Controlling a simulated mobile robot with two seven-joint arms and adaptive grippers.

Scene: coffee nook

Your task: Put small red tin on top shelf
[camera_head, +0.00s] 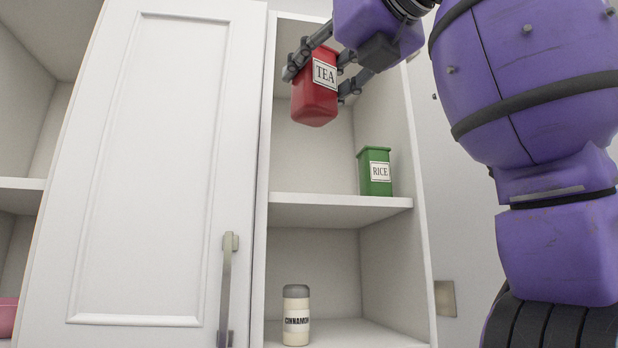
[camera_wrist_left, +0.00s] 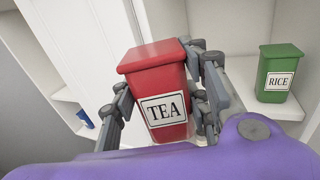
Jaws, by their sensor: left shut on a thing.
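The small red tin (camera_head: 313,100), labelled TEA, is held in the air at the upper part of the open cabinet, above the level of the upper visible shelf (camera_head: 330,200). It looks slightly tilted in the head view. It also shows large in the left wrist view (camera_wrist_left: 155,62). My left gripper (camera_head: 318,80) is shut on the red tin, with fingers on both sides of it. The gripper's fingers also flank the tin in the left wrist view (camera_wrist_left: 163,95). The tin's underside is clear of the shelf. My right gripper is not in view.
A green RICE tin (camera_head: 374,172) stands at the right of the upper shelf, leaving its left side bare. A cinnamon jar (camera_head: 296,315) stands on the shelf below. The white cabinet door (camera_head: 150,170) is at the left. A blue item (camera_wrist_left: 84,118) shows low left in the wrist view.

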